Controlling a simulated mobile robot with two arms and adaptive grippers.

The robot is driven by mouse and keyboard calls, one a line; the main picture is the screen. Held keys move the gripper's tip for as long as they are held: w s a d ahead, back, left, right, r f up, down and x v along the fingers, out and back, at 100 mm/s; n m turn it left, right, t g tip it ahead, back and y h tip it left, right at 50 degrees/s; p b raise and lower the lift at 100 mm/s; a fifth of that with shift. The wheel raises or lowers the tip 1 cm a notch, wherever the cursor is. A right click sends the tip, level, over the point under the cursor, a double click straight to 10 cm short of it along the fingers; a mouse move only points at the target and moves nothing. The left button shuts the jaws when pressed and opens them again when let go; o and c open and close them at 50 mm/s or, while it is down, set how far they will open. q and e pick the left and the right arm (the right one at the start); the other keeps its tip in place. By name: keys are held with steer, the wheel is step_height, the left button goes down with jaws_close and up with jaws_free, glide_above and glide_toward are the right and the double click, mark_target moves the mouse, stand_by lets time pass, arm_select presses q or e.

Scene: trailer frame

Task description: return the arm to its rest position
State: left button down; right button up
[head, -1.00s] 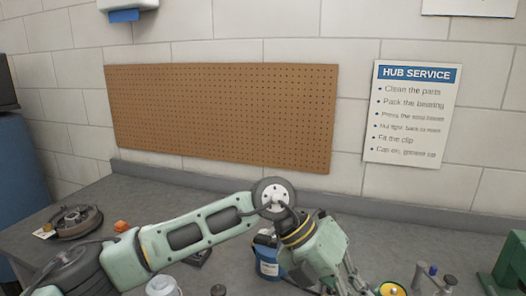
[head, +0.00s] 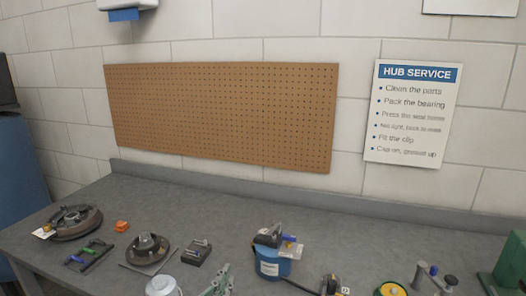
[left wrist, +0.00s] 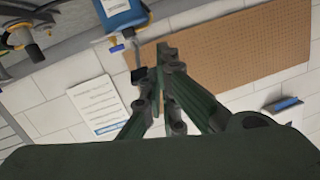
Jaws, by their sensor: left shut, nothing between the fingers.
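My left gripper (head: 222,282) shows only as a small piece of green finger linkage at the bottom edge of the head view. The rest of the left arm is out of that frame. In the left wrist view the left gripper (left wrist: 152,72) has its dark green fingers drawn together, with nothing held between them. My right gripper is in neither view.
The grey bench (head: 330,225) carries a drum part (head: 70,222), a hub (head: 148,250), a blue container (head: 272,262) and a white jar (head: 163,287). A pegboard (head: 220,115) and a sign (head: 412,115) hang on the wall. The bench's back strip is clear.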

arm_select(q)
steer(key=s+a+f+n+g+y, duration=0.25)
steer(key=s+a+f+g, duration=0.45)
steer(key=s+f, duration=0.55)
steer(key=s+a+f+g, duration=0.3)
steer(key=s+f, duration=0.2)
steer(key=s, duration=0.3)
steer(key=s+a+f+g, duration=0.25)
steer(key=s+f, duration=0.25)
steer(key=s, duration=0.3)
step_height(320, 180, down, 24)
steer(key=g, duration=0.1)
steer(key=s+a+f+g, duration=0.1)
steer(key=s+a+f, duration=0.1)
steer(key=s+f, duration=1.5)
steer(key=shift+s+a+f+y, duration=0.25)
steer(key=shift+s+a+y, duration=0.1)
steer(key=shift+s, duration=0.3)
